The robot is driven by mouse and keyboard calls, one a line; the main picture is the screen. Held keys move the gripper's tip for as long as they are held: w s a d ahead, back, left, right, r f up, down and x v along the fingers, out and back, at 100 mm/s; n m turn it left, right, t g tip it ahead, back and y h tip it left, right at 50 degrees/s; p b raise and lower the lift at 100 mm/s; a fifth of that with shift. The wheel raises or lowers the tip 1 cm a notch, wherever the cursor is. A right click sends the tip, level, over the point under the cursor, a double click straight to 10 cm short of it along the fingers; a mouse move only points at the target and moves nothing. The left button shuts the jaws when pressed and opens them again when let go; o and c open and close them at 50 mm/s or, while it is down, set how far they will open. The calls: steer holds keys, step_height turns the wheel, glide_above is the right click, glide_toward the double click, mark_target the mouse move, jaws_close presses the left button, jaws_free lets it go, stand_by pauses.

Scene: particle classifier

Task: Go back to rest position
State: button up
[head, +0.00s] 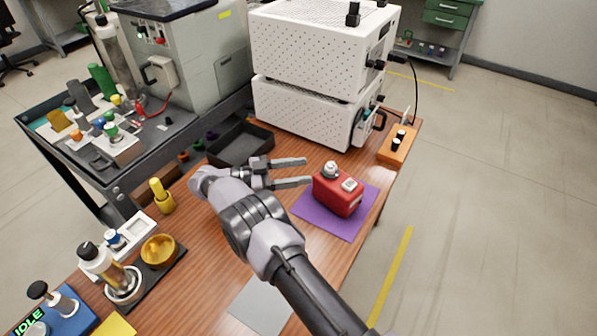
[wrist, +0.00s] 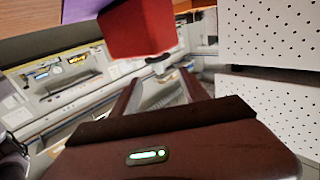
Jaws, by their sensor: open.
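My gripper (head: 306,172) is open and empty above the wooden table (head: 213,262). Its two fingers point right, toward a red box-shaped device (head: 338,192). The device has a round knob and a pale panel on top and sits on a purple mat (head: 345,225). The fingertips lie close to the device's left side in the head view; I cannot tell whether they touch. In the wrist view the red device (wrist: 138,28) is at the top, beyond the spread fingers (wrist: 158,90), with nothing between them.
Two stacked white perforated boxes (head: 312,112) stand behind. A black tray (head: 240,143) lies left of them. An orange block (head: 398,146) is at the right edge. A gold bowl (head: 158,250), bottles and a blue device (head: 62,318) fill the front left. A cart stands at left.

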stand_by(0.3)
